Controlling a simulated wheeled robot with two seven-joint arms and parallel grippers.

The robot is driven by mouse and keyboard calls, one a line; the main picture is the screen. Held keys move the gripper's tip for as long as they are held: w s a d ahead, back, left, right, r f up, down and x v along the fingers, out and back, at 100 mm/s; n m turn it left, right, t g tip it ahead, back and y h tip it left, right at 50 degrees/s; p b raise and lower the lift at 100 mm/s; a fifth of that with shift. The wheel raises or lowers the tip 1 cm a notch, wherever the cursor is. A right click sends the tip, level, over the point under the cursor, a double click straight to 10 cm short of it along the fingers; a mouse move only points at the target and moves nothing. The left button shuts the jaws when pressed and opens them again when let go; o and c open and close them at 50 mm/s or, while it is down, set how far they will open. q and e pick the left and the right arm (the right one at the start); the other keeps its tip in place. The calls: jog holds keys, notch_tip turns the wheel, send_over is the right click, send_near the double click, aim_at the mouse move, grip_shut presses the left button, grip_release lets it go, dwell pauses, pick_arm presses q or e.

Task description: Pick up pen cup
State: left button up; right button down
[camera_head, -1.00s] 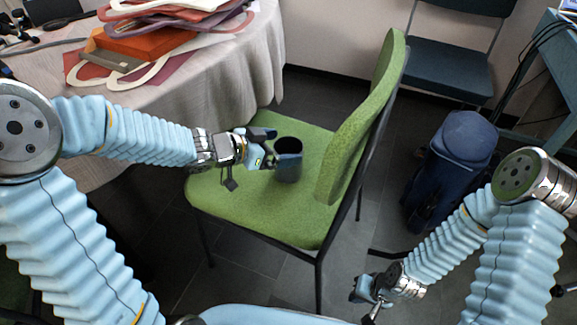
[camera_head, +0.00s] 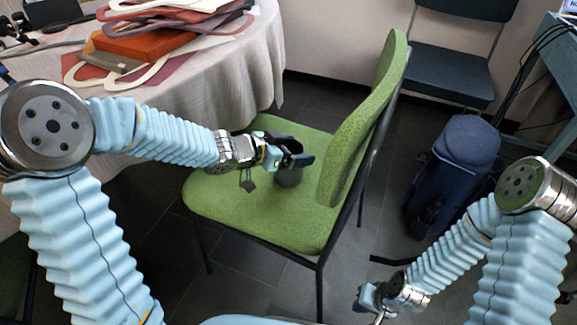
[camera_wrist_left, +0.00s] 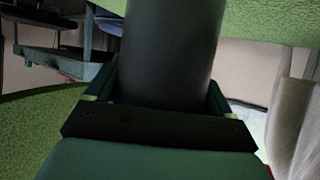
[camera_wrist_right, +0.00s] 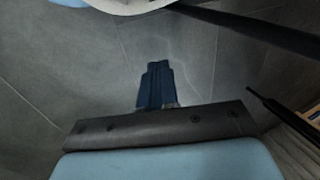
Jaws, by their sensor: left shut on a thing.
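The pen cup (camera_head: 288,179) is a dark grey, round cup, upright at the green chair's seat (camera_head: 235,205), near the backrest. I cannot tell whether its base touches the seat. My left gripper (camera_head: 291,158) is shut on the cup, with its fingers around the upper part and hiding much of the rim. In the left wrist view the cup (camera_wrist_left: 170,50) stands between the two fingers and fills the middle. My right gripper (camera_head: 368,297) is low at the bottom right, away from the chair. In the right wrist view its blue fingers (camera_wrist_right: 156,85) are together and empty.
The chair's green backrest (camera_head: 362,125) rises just right of the cup. A table with a pale cloth (camera_head: 225,85) stands behind on the left, with folders (camera_head: 150,45) on it. A dark blue bag (camera_head: 455,175) stands on the floor at right. Bare floor lies between chair and bag.

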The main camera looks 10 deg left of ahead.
pick_arm(q)
jog(key=shift+c, duration=1.2)
